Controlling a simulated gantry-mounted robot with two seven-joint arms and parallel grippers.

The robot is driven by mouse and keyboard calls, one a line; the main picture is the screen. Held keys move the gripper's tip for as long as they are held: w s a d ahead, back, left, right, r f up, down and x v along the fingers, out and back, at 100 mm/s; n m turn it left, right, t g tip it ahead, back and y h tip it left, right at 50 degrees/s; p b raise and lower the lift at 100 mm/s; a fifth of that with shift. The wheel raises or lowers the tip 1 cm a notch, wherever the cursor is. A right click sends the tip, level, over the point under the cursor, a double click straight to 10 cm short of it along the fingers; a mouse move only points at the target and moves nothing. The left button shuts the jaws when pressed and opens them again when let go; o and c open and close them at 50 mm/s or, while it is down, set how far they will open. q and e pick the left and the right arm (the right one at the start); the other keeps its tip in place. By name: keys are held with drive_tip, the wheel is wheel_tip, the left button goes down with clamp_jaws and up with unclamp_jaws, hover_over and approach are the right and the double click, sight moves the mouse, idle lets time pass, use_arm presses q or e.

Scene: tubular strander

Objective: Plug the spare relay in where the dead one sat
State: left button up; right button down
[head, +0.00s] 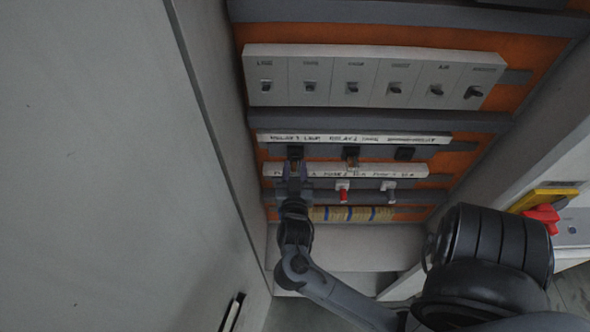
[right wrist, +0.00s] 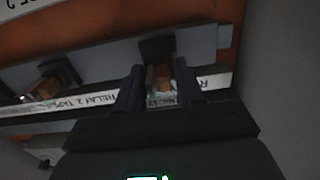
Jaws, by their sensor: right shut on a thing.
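My right gripper (head: 294,178) reaches up to the leftmost relay socket (head: 295,152) in the head view. In the right wrist view, the right gripper (right wrist: 160,88) is shut on a small clear relay (right wrist: 162,80) with a copper-coloured inside. The relay lines up with the dark socket (right wrist: 157,48); I cannot tell whether it is seated or just in front. Another relay (head: 352,164) sits at the middle socket (head: 351,152); it also shows in the right wrist view (right wrist: 46,88). My left gripper is not in view.
A row of breaker switches (head: 375,78) is above the sockets. Below are a white label strip (head: 400,170), a red-tipped part (head: 343,192) and a grey one (head: 389,190). The cabinet door (head: 110,160) stands close on the left. A red knob (head: 543,217) is at right.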

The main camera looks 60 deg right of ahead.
idle(0.4)
idle(0.7)
drive_tip(key=shift+p, duration=0.5)
idle(0.7)
drive_tip(key=shift+x, duration=1.05)
drive_tip(key=c, duration=0.6)
unclamp_jaws()
